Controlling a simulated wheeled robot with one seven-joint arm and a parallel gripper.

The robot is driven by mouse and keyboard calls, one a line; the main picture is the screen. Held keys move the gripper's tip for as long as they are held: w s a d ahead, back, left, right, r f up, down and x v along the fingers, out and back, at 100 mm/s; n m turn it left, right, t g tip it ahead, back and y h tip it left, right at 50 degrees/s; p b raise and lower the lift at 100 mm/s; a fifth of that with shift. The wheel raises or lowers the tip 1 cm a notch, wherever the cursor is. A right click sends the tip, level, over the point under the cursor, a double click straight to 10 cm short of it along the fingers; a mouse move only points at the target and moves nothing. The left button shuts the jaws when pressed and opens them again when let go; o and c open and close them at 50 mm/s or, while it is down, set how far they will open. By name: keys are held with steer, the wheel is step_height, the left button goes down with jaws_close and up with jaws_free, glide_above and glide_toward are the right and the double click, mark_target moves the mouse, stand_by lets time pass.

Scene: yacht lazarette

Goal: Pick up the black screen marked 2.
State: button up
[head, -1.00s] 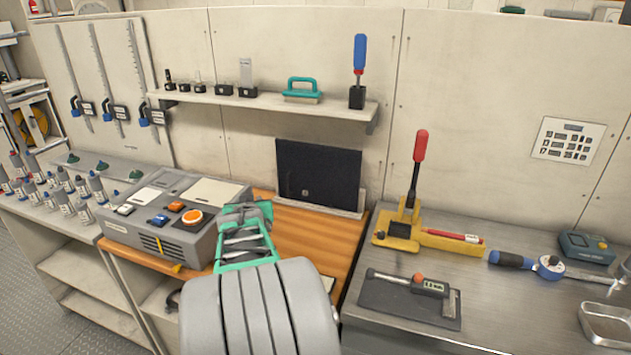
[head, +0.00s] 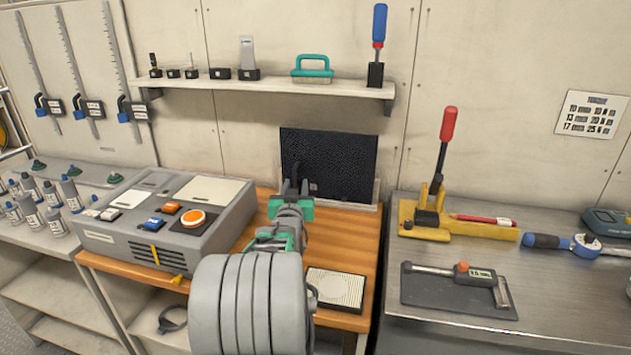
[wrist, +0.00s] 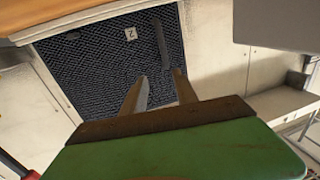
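The black screen (head: 345,160) stands upright against the back wall at the rear of the wooden bench. In the wrist view the screen (wrist: 85,75) shows a dark mesh face and a small white label (wrist: 130,34) marked 2, seen turned over. My gripper (head: 293,180) is in front of the screen's left part in the head view and hides some of it. In the wrist view my gripper's two fingers (wrist: 158,85) are apart with nothing between them, pointing at the screen. I cannot tell how far the fingertips are from it.
A grey control box (head: 165,222) with an orange button stands left of my arm. A pale ribbed block (head: 336,289) lies on the wooden bench (head: 355,245). A shelf (head: 270,84) with small tools runs above. A yellow press with a red handle (head: 449,123) stands at right.

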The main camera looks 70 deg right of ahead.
mark_target(295, 175)
steer(key=w+d, duration=0.1)
steer(key=d, duration=0.1)
steer(key=w+d+f, duration=0.1)
steer(key=d, duration=0.1)
steer(key=w+d, duration=0.2)
steer(key=d, duration=0.1)
steer(key=shift+f, duration=0.3)
jaws_close()
stand_by(1.1)
steer(key=shift+r, duration=0.2)
